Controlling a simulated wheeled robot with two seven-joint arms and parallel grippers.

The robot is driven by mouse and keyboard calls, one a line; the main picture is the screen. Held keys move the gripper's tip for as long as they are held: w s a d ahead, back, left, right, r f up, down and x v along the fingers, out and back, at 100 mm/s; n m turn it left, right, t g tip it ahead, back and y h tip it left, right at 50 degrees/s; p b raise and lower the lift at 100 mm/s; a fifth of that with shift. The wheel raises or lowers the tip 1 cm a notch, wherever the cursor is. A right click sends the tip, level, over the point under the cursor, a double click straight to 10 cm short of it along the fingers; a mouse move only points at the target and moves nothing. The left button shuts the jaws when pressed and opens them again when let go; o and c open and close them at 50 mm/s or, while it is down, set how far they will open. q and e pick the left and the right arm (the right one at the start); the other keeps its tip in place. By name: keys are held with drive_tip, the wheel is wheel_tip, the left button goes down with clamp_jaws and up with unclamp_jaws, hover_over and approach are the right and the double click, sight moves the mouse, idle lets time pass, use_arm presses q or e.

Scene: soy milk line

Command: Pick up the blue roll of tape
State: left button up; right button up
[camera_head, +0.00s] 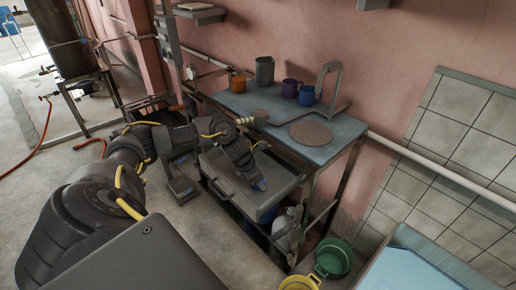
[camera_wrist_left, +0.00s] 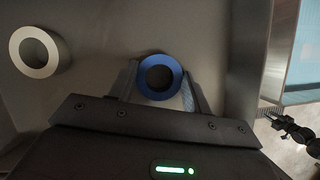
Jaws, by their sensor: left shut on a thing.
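The blue roll of tape (camera_wrist_left: 160,60) stands out in the left wrist view as a ring between the two fingers of my left gripper (camera_wrist_left: 160,82). The fingers are closed against its sides. In the head view my left gripper (camera_head: 259,184) reaches down into an open grey drawer (camera_head: 285,190) under the blue-topped table. Only a small bit of blue shows at its tip there. I cannot tell whether the roll still touches the drawer floor. My right gripper is not clearly seen.
A white roll (camera_wrist_left: 18,50) lies in the drawer, left of the blue one. Several mugs, including an orange mug (camera_head: 239,83), stand on the table (camera_head: 340,127) above. A green basin (camera_head: 334,258) and a yellow basin (camera_head: 300,283) sit on the floor.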

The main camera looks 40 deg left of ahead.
use_arm(q)
drive_tip(key=shift+w+r+b, duration=0.1)
drive_tip(key=shift+r+b, duration=0.2)
drive_tip(key=shift+r, duration=0.2)
drive_tip(key=s+a+r+b, duration=0.1)
drive_tip(key=s+a+r, duration=0.2)
drive_tip(key=s+a+r+b, duration=0.2)
drive_tip(key=a+r, duration=0.1)
drive_tip(key=r, duration=0.1)
drive_tip(key=s+a+r+b, duration=0.2)
drive_tip(key=s+a+r, duration=0.1)
drive_tip(key=r, duration=0.1)
drive_tip(key=shift+s+a, duration=0.2)
drive_tip(key=shift+s, duration=0.1)
drive_tip(key=shift+s+a+r, duration=0.45)
drive_tip(key=shift+r, duration=0.05)
